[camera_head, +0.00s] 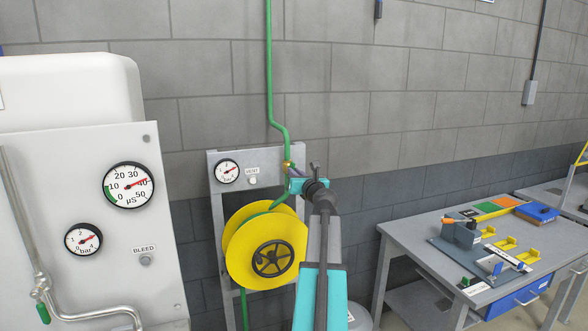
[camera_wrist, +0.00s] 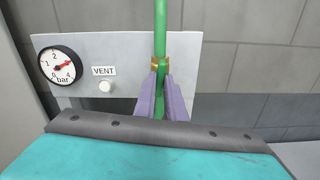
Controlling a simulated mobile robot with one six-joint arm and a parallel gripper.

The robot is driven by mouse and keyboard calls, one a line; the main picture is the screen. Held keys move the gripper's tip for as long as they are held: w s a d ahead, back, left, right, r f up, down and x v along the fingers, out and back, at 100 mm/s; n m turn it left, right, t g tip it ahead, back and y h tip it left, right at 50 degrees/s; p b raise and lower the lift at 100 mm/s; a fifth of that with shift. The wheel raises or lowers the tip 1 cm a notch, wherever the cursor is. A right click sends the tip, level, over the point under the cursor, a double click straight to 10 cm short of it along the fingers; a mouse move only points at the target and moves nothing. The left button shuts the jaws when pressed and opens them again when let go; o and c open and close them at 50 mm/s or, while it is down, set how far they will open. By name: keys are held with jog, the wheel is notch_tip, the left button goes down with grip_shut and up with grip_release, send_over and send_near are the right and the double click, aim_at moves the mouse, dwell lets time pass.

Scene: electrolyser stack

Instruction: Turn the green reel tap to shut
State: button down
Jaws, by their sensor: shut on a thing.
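The green reel tap shows in the wrist view as a brass body (camera_wrist: 160,66) on the green pipe (camera_wrist: 160,25), with a green handle (camera_wrist: 159,104) toward me. My gripper (camera_wrist: 160,84) has its two purple fingers close on either side of that handle, shut on it. The handle looks roughly in line with the pipe, but the fingers hide much of it. In the head view the brass of the tap (camera_head: 286,164) shows just above my gripper (camera_head: 290,177), and the handle is hidden there.
A yellow hose reel (camera_head: 243,250) hangs below the tap, close to my arm. A panel with a pressure gauge (camera_head: 227,171) and a VENT button (camera_head: 253,181) is left of the tap. A grey workbench (camera_head: 400,244) with fixtures stands at the right.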

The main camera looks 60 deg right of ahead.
jog(key=shift+m+p, duration=1.6)
jog(key=shift+p, duration=0.65)
jog(key=shift+r+m+p, duration=0.15)
jog(key=shift+m+p, duration=0.95)
jog(key=shift+p, duration=0.75)
jog(key=shift+m, duration=3.5)
jog(key=c, duration=1.7)
grip_release()
jog(key=shift+s, duration=0.1)
